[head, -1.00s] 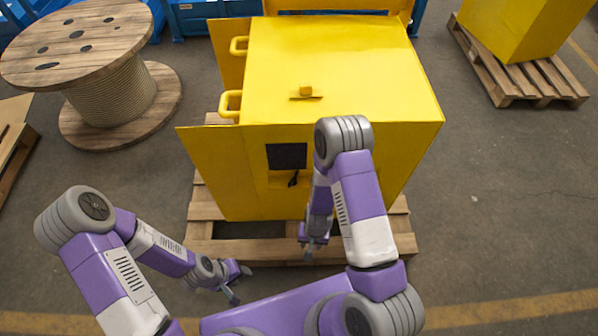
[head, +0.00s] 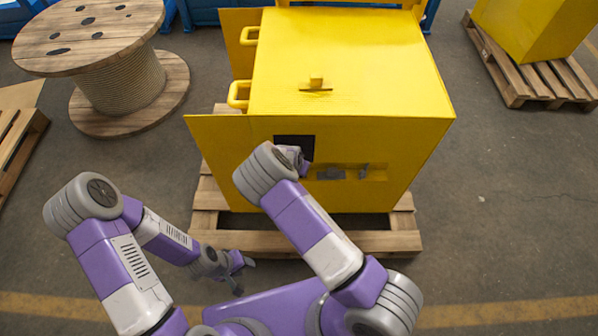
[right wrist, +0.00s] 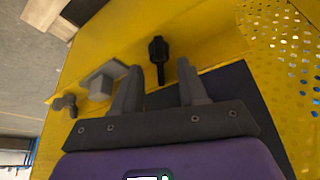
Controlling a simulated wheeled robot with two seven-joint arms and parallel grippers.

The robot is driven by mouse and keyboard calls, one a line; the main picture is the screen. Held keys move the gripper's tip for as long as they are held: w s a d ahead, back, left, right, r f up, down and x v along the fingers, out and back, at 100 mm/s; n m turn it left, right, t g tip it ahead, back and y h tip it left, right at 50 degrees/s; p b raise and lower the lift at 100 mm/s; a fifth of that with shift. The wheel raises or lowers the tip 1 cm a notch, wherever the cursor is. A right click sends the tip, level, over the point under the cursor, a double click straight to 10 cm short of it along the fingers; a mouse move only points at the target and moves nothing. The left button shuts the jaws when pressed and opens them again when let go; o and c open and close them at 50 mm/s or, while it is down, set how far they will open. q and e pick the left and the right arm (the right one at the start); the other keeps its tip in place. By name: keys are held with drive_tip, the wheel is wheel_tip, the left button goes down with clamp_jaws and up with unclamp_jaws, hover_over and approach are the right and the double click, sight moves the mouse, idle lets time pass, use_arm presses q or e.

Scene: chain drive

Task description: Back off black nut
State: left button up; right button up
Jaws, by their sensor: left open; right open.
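A black part with a wide head and thin stem, which looks like the black nut (right wrist: 157,48), shows in the right wrist view on the yellow housing (head: 350,70). My right gripper (right wrist: 159,67) is open, with its two grey fingers pointing at the housing. The black part appears between and just beyond the fingertips, with no clear contact. In the head view the black part and right gripper are hidden behind my right arm. My left gripper (head: 242,276) is open and empty, low in front of the pallet (head: 270,243).
A grey block (right wrist: 103,80) and a small dark grey bolt-like part (right wrist: 65,104) sit on the housing beside the right gripper. A dark square panel (head: 294,146) and perforated yellow sheet (right wrist: 285,50) are close. A cable spool (head: 120,80) stands left.

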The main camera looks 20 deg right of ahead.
drive_tip(key=shift+x, duration=0.85)
clamp_jaws()
